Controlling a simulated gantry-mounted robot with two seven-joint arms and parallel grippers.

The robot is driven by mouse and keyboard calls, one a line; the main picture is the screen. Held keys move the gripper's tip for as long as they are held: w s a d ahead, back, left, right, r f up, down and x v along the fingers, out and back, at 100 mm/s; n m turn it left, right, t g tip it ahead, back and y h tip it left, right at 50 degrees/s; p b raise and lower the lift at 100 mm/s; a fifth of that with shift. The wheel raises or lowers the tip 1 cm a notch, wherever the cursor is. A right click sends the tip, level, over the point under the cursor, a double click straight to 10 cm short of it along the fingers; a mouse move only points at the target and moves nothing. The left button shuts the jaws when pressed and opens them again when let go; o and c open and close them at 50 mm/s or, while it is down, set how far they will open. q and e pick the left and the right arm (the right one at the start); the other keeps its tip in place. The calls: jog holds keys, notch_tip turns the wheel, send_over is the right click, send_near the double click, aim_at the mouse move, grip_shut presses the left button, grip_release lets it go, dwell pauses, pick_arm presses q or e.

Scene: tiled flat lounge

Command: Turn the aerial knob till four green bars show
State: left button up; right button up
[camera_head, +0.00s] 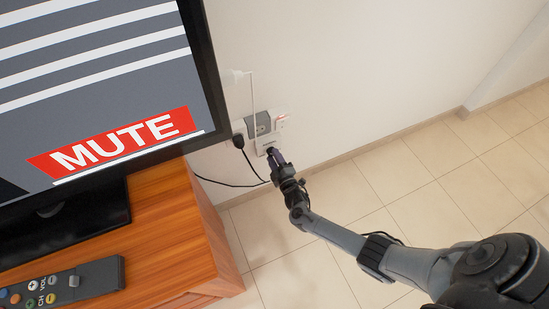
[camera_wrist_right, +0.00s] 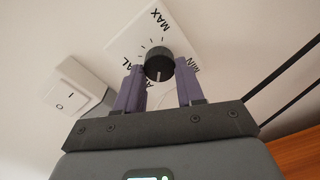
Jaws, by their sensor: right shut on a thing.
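The black aerial knob (camera_wrist_right: 158,64) sits on a white wall plate (camera_wrist_right: 122,43) marked MAX and MIN, with a partly covered word at lower left. A white line on the knob points down in the right wrist view. My right gripper (camera_wrist_right: 158,72) is shut on the knob, one purple finger on each side. In the head view my right gripper (camera_head: 273,155) hides the knob against the wall. The television (camera_head: 110,65) shows white stripes on grey and a red MUTE banner; no green bars show in the visible part. My left gripper is out of view.
A white rocker switch (camera_wrist_right: 78,88) is beside the plate. A socket (camera_head: 260,124) and a black plug (camera_head: 239,140) with a cable are close to my right gripper. The wooden cabinet (camera_head: 165,225) bears the television and a remote (camera_head: 70,283). Tiled floor at right is clear.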

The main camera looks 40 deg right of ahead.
dwell(0.3)
jog(key=o, duration=1)
jog(key=shift+o, duration=0.2)
jog(key=shift+s, duration=0.1)
jog(key=p+v, duration=0.4)
jog(key=v, duration=0.6)
jog(key=shift+s, duration=0.3)
jog(key=shift+p, duration=0.3)
